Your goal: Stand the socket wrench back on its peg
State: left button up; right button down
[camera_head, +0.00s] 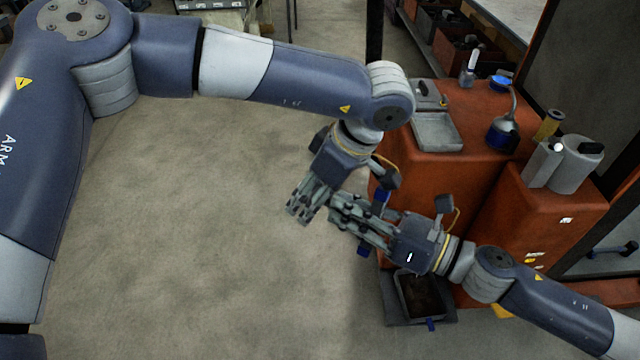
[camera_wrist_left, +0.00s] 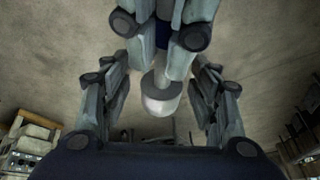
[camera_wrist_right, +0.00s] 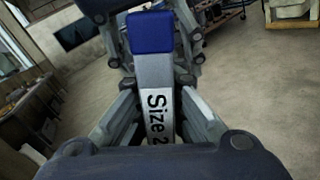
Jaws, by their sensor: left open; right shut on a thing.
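My right gripper (camera_head: 338,208) is shut on a long bar, which I take to be the socket wrench (camera_wrist_right: 157,85). In the right wrist view it is grey, has a blue end and carries the lettering "Size 2"; the rest of the lettering is hidden. My left gripper (camera_head: 299,210) is open, close beside the right one, tips nearly meeting. In the left wrist view a pale, round-ended piece (camera_wrist_left: 161,98), seemingly part of the wrench, lies between the open left fingers, under the right fingers. I cannot make out the peg.
Orange cabinets (camera_head: 545,212) stand at the right. They carry a grey tray (camera_head: 437,132), a blue oil can (camera_head: 503,133) and a grey cylinder (camera_head: 578,165). A dark pan (camera_head: 388,305) is low in front of them. The floor at the left and middle is clear.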

jog(key=shift+r, duration=0.1)
pick_arm(q)
grip_shut()
pick_arm(e)
jog(key=c, duration=1.6)
grip_release()
jog(key=shift+c, duration=0.2)
jog(key=shift+d, duration=0.1)
